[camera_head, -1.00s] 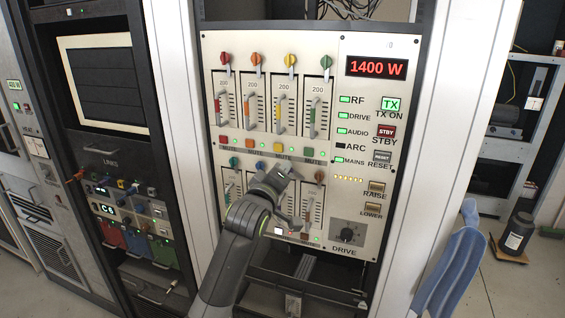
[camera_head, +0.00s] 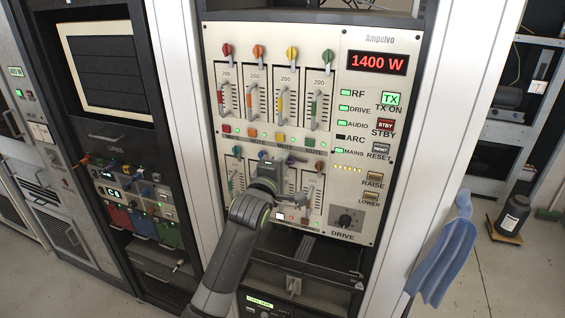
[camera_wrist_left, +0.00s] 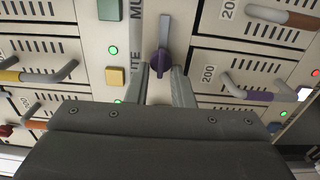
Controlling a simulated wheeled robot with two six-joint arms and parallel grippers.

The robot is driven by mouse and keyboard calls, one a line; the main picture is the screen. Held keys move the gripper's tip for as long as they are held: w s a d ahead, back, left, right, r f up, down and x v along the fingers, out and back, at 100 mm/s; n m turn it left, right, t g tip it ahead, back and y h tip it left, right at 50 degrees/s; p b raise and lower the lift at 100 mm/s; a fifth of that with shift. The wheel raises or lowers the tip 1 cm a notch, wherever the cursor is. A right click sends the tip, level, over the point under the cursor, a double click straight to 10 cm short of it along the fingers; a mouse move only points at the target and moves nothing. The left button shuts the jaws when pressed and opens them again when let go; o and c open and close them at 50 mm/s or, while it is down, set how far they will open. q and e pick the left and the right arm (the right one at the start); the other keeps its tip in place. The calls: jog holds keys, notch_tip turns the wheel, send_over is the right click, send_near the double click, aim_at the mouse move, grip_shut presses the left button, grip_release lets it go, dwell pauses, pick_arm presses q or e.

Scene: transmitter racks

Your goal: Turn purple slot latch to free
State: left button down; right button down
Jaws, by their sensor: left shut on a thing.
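The purple slot latch (camera_wrist_left: 162,58) is on the cream rack panel in the left wrist view. It has a purple body and a grey bar that stands upright in that picture. In the head view the purple latch (camera_head: 290,159) shows small in the lower row, above my wrist. My left gripper (camera_wrist_left: 168,78) is shut on the latch, with one finger on each side of its purple lower part. In the head view my left wrist covers part of the lower slots. My right gripper is in neither view.
A module with a purple handle (camera_wrist_left: 250,95) sits beside my gripper. The drive knob (camera_head: 345,221) is lower right. A blue cloth (camera_head: 443,255) hangs right of the rack.

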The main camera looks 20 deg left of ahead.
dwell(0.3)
pick_arm(q)
jog(key=c, duration=1.3)
grip_release()
jog(key=shift+s, duration=0.1)
jog(key=s+b, duration=0.1)
jog(key=s, duration=0.4)
jog(key=s+b, duration=0.2)
jog(key=s, duration=0.4)
jog(key=s+b, duration=0.1)
jog(key=s, duration=0.5)
jog(key=shift+s+a, duration=0.1)
jog(key=shift+a, duration=0.2)
